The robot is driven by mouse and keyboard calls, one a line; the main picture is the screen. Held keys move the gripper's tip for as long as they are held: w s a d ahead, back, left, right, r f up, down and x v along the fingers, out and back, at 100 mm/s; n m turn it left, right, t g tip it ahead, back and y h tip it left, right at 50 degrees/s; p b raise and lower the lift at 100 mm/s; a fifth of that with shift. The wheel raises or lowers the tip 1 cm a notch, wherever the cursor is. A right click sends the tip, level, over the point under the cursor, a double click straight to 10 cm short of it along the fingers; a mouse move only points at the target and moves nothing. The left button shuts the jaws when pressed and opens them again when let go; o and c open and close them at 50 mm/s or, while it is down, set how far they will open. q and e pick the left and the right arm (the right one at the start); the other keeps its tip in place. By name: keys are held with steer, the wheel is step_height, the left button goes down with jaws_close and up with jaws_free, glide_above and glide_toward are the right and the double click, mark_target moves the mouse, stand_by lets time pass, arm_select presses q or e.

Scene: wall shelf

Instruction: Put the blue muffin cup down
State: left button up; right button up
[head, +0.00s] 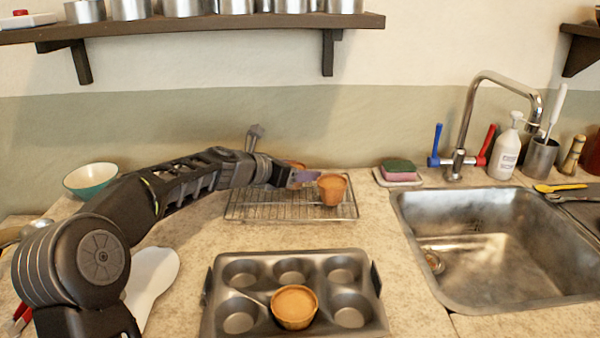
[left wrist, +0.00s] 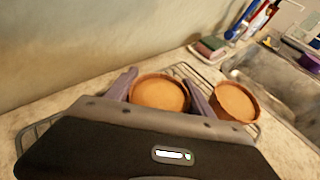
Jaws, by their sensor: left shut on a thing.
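My left gripper (head: 300,177) is at the wire cooling rack (head: 265,208), its purple-grey fingers on either side of an orange-brown muffin cup (left wrist: 160,93). In the head view that cup is mostly hidden behind the gripper. I cannot tell whether it touches the rack. A second orange-brown muffin cup (head: 332,189) stands upright on the right part of the rack, just right of the gripper; it also shows in the left wrist view (left wrist: 236,102). A third such cup (head: 294,307) sits in the front middle hollow of the muffin tin (head: 222,312). No cup looks blue. My right gripper is not in view.
A sink (head: 480,245) with a tap (head: 490,78) is at the right. A sponge (head: 398,170) lies on a dish behind the rack's right side. A teal bowl (head: 91,180) stands at the left. A wall shelf (head: 200,28) hangs above. The rack's front left is bare.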

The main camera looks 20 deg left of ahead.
arm_select(q)
steer(key=shift+f, duration=0.2)
steer(key=o, duration=1.5)
steer(key=shift+c, duration=0.2)
steer(key=shift+r, duration=0.15)
steer(key=shift+s+r, duration=0.1)
steer(key=shift+r, duration=0.05)
steer(key=v, duration=1.1)
steer(key=shift+s+a+r, duration=0.1)
steer(key=shift+s+a, duration=0.1)
steer(key=shift+s, duration=0.15)
